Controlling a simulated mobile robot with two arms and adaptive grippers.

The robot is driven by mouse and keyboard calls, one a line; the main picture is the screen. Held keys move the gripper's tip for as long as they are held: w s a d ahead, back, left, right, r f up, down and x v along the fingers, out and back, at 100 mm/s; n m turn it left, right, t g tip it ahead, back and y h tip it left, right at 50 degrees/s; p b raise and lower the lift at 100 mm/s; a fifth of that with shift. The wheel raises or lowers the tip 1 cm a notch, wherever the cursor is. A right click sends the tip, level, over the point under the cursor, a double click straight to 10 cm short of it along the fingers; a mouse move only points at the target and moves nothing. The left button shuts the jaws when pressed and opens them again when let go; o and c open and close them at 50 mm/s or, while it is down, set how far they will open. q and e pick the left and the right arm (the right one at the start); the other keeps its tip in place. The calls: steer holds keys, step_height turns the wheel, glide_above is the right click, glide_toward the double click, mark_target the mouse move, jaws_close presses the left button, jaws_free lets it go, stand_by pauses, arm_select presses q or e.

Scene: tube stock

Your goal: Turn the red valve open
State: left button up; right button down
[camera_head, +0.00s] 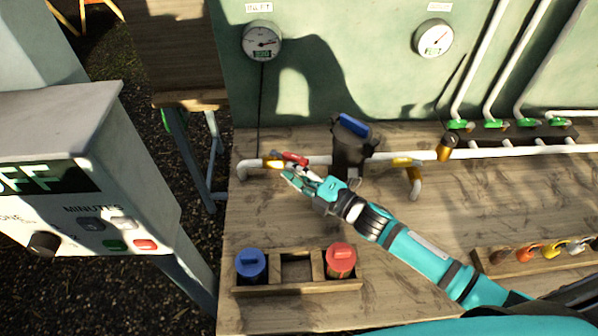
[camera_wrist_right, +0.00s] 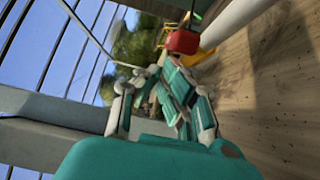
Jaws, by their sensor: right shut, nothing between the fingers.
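The red valve handle (camera_head: 295,158) sits on the white pipe at the back of the wooden bench, beside a brass-coloured fitting (camera_head: 273,163). In the right wrist view the red handle (camera_wrist_right: 182,41) shows just beyond the fingertips. My right gripper (camera_head: 288,173) is shut and empty, right at the near side of the handle; I cannot tell whether it touches. In the wrist view its teal fingers (camera_wrist_right: 172,88) are together below the handle. My left gripper is not in view.
A dark filter housing with a blue top (camera_head: 353,125) stands right of the valve. A wooden rack (camera_head: 298,287) holds a blue and a red cartridge in front. A grey control box (camera_head: 95,170) is at left. Gauges (camera_head: 262,41) hang on the green wall. Bench between rack and pipe is clear.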

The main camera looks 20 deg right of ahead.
steer(key=shift+w+d+n+g+y+b, duration=0.3)
steer(key=shift+d+n+g+y, duration=0.1)
steer(key=shift+d, duration=0.15)
steer(key=shift+w+d+n+g+y+b, duration=0.3)
steer(key=shift+d+y, duration=0.1)
steer(key=shift+d, duration=0.1)
